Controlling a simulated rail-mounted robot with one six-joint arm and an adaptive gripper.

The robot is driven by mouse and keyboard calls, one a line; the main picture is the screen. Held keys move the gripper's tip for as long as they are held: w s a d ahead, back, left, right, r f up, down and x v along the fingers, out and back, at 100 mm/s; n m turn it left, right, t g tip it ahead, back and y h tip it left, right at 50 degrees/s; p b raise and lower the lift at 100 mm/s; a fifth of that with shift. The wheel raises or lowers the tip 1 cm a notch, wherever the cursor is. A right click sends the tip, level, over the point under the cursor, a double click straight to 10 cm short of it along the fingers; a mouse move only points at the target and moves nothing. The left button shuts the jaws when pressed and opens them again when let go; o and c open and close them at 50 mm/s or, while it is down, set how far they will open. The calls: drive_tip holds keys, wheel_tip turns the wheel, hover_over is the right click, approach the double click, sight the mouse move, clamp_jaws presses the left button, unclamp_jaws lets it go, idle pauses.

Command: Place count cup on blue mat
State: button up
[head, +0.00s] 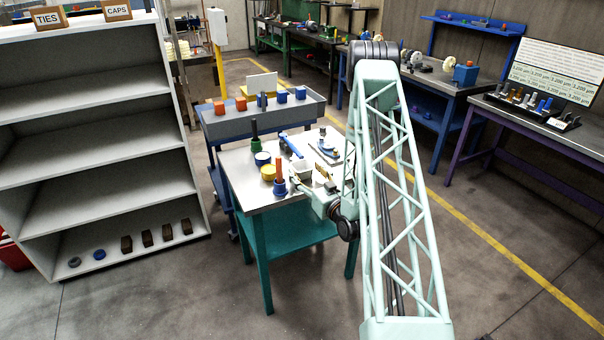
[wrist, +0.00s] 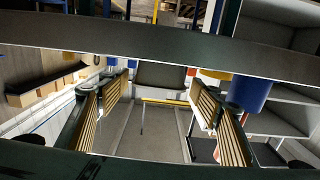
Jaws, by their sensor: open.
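My gripper (head: 308,186) is low over the right front part of the teal work table (head: 240,178). The wrist view shows its two ribbed fingers (wrist: 162,108) wide apart with nothing between them. A blue cup (head: 262,159) and a yellow cup (head: 268,173) stand on the table to the left of my gripper. I cannot tell which item is the count cup. In the wrist view, a blue cylindrical thing (wrist: 250,93) is beside the right finger, with yellow behind it. I cannot make out a blue mat; my arm hides part of the tabletop.
An orange peg on a blue base (head: 280,178) stands close left of my gripper. A dark bottle-like item with a green base (head: 254,140) is at the left back. A grey bin (head: 262,115) holding blocks stands behind the table. A shelf unit (head: 95,120) is at left.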

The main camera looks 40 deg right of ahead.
sight(302, 161)
drive_tip(key=shift+x, duration=1.8)
drive_tip(key=shift+c, duration=0.3)
drive_tip(key=c, duration=0.9)
drive_tip(key=shift+r, duration=0.1)
drive_tip(key=shift+r, duration=1.85)
drive_tip(key=v, duration=0.5)
drive_tip(key=a+p+v, duration=0.1)
drive_tip(key=v, duration=0.4)
drive_tip(key=r+v, duration=0.1)
drive_tip(key=v, duration=0.5)
drive_tip(key=shift+w+a+p, duration=0.2)
drive_tip(key=shift+a+p, duration=0.05)
drive_tip(key=shift+p, duration=0.15)
